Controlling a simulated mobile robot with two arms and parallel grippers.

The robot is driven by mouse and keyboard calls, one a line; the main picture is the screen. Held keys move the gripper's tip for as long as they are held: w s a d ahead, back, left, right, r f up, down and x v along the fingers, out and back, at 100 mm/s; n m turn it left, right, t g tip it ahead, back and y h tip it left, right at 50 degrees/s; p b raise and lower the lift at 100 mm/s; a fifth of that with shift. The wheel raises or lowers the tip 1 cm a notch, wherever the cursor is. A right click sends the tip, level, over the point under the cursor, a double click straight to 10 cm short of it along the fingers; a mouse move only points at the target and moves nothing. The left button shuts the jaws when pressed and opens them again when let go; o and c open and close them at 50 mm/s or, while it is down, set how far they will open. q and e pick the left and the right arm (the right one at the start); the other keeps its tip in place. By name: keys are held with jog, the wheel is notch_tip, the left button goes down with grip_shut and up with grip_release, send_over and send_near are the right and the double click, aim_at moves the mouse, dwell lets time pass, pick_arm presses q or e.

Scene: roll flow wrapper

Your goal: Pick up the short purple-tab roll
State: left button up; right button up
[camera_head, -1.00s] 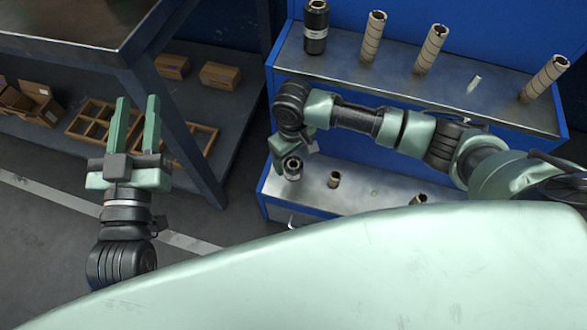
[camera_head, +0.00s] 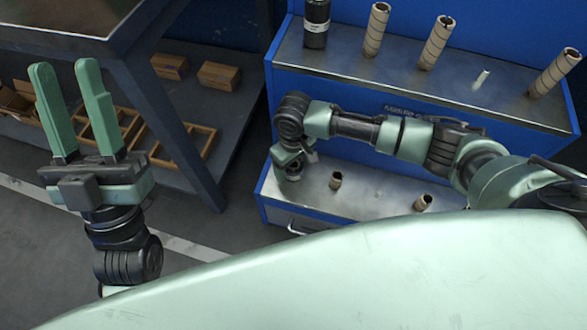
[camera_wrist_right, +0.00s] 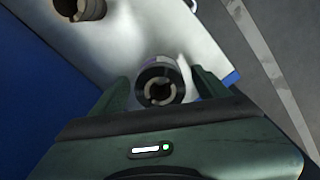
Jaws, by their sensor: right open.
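A short dark roll (camera_wrist_right: 158,75) with a pale core stands on the lower shelf (camera_head: 378,200). In the right wrist view a faint purple tint shows on its side; a tab is not clear. My right gripper (camera_wrist_right: 161,82) is open, with one finger on each side of the roll and no clear grip on it. In the head view the right gripper (camera_head: 292,160) is over the shelf's left end and largely hides the roll. My left gripper (camera_head: 66,66) is open and empty at the left, fingers pointing up.
Two short brown cores, one upright (camera_head: 336,181) and one tilted (camera_head: 423,202), are on the lower shelf. The upper shelf (camera_head: 400,75) carries a tall black roll (camera_head: 316,25) and several tall brown tubes. A dark table (camera_head: 90,38) stands at the left, with boxes below.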

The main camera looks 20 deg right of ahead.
jog(key=c, duration=1.5)
jog(key=shift+c, duration=0.4)
jog(key=shift+r, duration=0.1)
